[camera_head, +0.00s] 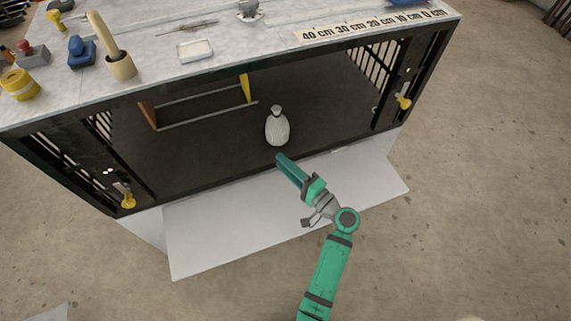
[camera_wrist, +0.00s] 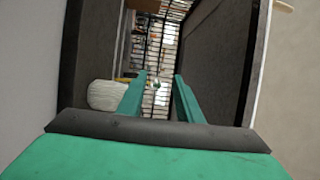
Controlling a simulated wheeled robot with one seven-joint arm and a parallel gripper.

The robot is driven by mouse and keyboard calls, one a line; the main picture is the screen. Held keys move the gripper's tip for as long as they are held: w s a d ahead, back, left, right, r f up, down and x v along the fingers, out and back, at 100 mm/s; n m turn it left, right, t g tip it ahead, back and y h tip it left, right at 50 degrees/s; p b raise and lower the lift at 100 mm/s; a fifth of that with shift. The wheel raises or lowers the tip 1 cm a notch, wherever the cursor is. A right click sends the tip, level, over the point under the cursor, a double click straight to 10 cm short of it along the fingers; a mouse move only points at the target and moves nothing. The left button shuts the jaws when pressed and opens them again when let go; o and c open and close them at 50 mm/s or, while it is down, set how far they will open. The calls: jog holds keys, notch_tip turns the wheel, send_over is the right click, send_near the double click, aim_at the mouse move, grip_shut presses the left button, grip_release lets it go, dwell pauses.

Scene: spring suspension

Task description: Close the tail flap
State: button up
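The tail flap (camera_head: 235,225) is a pale grey flat panel. It hangs open, folded outward and down along the front lower edge of a black, cage-like box. My green gripper (camera_head: 283,162) is above the flap's inner edge, with its fingertips pointing into the box opening. In the wrist view my gripper (camera_wrist: 160,80) has its two fingers apart with nothing between them. I cannot tell whether it touches the flap. A whitish ribbed vase-like object (camera_head: 277,127) stands inside the box just beyond the fingertips; it also shows left of the fingers in the wrist view (camera_wrist: 107,95).
A wooden and yellow frame (camera_head: 205,103) is inside the box. Yellow latches are at the right front post (camera_head: 404,103) and left front post (camera_head: 128,201). The box's marbled top (camera_head: 250,45) carries tools and a ruler strip. The concrete floor (camera_head: 480,200) is clear at right.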

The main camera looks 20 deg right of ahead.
jog(key=v, duration=1)
jog(key=shift+s, duration=0.45)
jog(key=shift+d, duration=0.15)
jog(key=shift+c, duration=0.3)
